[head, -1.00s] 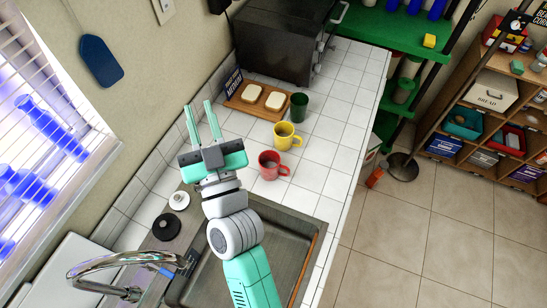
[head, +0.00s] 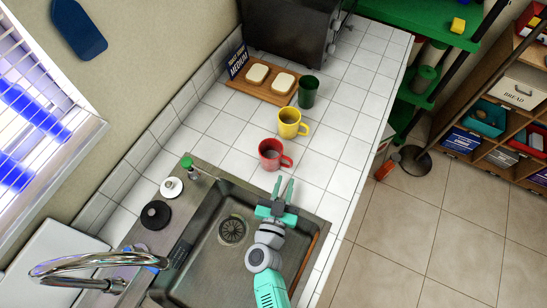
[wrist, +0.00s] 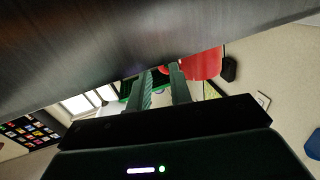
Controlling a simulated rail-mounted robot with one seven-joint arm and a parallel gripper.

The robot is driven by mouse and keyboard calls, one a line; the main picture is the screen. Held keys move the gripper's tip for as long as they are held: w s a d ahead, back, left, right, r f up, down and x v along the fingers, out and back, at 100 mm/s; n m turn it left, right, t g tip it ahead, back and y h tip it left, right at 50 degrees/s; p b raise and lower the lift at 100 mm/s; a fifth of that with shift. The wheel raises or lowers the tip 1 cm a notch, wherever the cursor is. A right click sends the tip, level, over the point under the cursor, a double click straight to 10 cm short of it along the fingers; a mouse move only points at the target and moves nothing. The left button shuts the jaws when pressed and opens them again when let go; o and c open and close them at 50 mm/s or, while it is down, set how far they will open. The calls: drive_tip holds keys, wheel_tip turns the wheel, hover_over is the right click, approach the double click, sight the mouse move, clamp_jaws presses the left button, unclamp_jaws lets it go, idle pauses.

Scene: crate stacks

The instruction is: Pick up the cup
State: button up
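A red mug (head: 269,154) with its handle to the right stands upright on the white tile counter (head: 225,128), behind the sink. A yellow mug (head: 289,122) and a plain green cup (head: 308,92) stand behind it in a row. My gripper (head: 283,183) is open and empty over the sink's back edge, just in front of the red mug and apart from it. In the wrist view, my gripper's two fingers (wrist: 160,72) are spread, and part of the red mug (wrist: 205,64) shows upside down beyond them, partly hidden by grey metal.
The metal sink (head: 232,205) lies below my arm, with a chrome faucet (head: 100,262) at the left. A wooden board (head: 262,92) with two bread slices lies left of the green cup. A dark oven (head: 290,25) stands at the back. Tiles right of the mugs are clear.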

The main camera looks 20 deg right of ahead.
sight(291, 165)
drive_tip(key=b+x, duration=0.1)
drive_tip(key=x, duration=0.3)
drive_tip(key=shift+w+d, duration=0.3)
drive_tip(key=shift+c, duration=0.2)
clamp_jaws()
drive_tip(key=shift+r, duration=0.1)
drive_tip(key=shift+r+p, duration=0.3)
drive_tip(key=shift+p, duration=0.1)
drive_tip(key=r, duration=0.1)
drive_tip(key=r+p, duration=0.2)
drive_tip(key=shift+s+a+r, duration=0.1)
drive_tip(key=shift+s+a, duration=0.05)
drive_tip(key=shift+s, duration=0.1)
drive_tip(key=s+d+r+p+v, duration=0.1)
drive_tip(key=d+v, duration=0.1)
drive_tip(key=v, duration=1.3)
drive_tip(key=shift+s+p, duration=0.35)
drive_tip(key=shift+s, duration=0.05)
